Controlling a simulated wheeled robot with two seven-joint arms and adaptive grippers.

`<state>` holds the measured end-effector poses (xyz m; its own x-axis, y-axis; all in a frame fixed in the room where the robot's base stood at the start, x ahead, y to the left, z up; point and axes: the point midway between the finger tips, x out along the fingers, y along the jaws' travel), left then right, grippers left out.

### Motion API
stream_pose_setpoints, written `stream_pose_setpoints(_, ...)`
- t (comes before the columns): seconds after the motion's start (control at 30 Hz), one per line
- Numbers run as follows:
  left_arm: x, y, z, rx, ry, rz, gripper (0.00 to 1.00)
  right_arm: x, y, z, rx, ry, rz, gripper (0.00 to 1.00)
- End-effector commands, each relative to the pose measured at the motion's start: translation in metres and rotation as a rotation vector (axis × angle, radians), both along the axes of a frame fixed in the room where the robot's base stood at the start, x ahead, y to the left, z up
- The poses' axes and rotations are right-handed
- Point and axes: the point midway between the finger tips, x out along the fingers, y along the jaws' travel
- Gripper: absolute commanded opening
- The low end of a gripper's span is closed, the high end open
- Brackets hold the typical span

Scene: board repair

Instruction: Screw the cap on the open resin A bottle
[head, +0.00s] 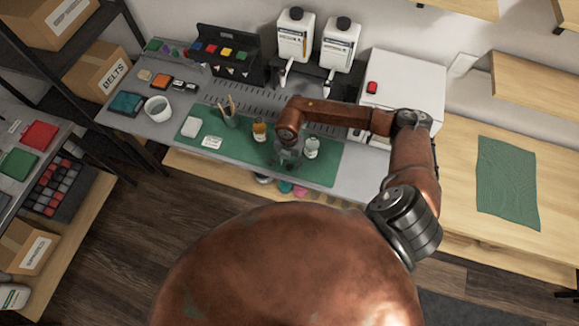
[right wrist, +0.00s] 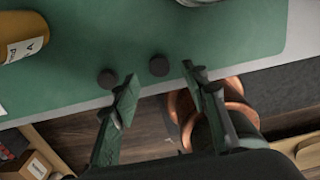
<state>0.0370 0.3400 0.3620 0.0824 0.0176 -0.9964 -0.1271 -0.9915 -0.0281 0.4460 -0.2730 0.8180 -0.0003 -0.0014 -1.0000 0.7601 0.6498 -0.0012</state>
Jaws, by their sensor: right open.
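The amber resin A bottle (head: 260,131) stands on the green mat (head: 325,172), and in the right wrist view the bottle (right wrist: 22,38) is at the upper left with an "A" on its label. Two small dark round caps lie on the mat near its front edge in that view. One cap (right wrist: 158,66) appears between my right fingertips, and the other cap (right wrist: 107,79) is just left of the left finger. My right gripper (head: 288,157) points down over the mat, right of the amber bottle; its fingers (right wrist: 160,76) are open and empty. My left gripper is not in view.
A clear bottle (head: 311,148) stands close right of my right gripper. A dark cup with sticks (head: 230,117) and a white tub (head: 158,108) stand to the left. Two white jugs (head: 295,38) and a white box (head: 400,82) stand behind.

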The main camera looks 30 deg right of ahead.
Motion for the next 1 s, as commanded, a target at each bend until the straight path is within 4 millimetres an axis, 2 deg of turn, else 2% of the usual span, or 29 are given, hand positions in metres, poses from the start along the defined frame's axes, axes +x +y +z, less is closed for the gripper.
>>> stream_pose_setpoints(0.1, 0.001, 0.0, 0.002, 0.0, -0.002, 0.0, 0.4, -0.001, 0.0, -0.018, 0.002, 0.001, -0.002, 0.41)
stream_pose_setpoints(0.23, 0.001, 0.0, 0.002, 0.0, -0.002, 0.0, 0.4, 0.0, 0.0, -0.03, 0.002, 0.001, -0.001, 0.41)
stream_pose_setpoints(0.6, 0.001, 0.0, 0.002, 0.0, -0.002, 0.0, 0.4, 0.0, 0.0, -0.032, 0.001, 0.0, 0.0, 0.41)
stream_pose_setpoints(1.0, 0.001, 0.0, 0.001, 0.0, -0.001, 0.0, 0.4, 0.0, 0.0, -0.032, 0.001, 0.0, 0.0, 0.14)
